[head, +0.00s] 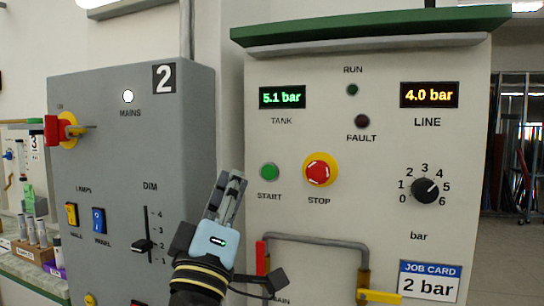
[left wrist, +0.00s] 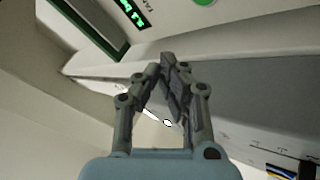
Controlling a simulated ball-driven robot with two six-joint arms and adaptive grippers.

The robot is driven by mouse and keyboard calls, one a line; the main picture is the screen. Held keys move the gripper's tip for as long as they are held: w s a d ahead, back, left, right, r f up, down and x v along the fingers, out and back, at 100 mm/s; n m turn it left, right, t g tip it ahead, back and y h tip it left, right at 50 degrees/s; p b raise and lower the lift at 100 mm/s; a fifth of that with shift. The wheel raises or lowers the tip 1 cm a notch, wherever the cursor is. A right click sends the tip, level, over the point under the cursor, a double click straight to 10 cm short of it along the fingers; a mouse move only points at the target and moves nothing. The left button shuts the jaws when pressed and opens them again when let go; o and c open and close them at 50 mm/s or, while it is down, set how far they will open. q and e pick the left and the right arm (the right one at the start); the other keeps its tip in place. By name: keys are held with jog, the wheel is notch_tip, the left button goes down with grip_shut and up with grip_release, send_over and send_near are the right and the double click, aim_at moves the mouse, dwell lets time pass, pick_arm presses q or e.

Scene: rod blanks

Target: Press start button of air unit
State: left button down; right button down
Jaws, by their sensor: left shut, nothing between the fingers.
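The air unit (head: 390,130) is a pale panel box with a green top edge. Its green START button (head: 269,172) sits left of the red STOP button (head: 319,171) on a yellow disc. The TANK display (head: 282,97) reads 5.1 bar and the LINE display (head: 429,95) reads 4.0 bar. My left gripper (head: 233,178) is shut and empty, a little left of and slightly below START in the head view. The gripper also shows in the left wrist view (left wrist: 168,68), with part of the green START button (left wrist: 203,2) at the top edge. My right gripper is not in view.
A grey panel (head: 130,85) marked 2, with a red and yellow MAINS switch (head: 65,130), stands at left. The line dial (head: 425,190) and job card (head: 430,281) reading 2 bar are at right. A grey pipe (head: 315,240) with a yellow handle runs below STOP.

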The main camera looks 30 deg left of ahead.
aim_at(269, 172)
pick_arm(q)
jog(key=w, duration=0.3)
jog(key=w+a, duration=0.1)
jog(key=w, duration=0.1)
jog(key=w+a, duration=0.1)
jog(key=w, duration=0.2)
jog(key=shift+w, duration=0.35)
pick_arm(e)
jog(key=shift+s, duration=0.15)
pick_arm(q)
jog(key=shift+w, duration=0.1)
dwell(1.4)
jog(key=shift+w+a, duration=0.1)
jog(key=shift+w, duration=0.2)
jog(key=shift+w, duration=0.35)
dwell(0.5)
jog(key=shift+s, duration=0.1)
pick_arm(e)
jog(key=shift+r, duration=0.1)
pick_arm(q)
jog(key=shift+s, duration=0.65)
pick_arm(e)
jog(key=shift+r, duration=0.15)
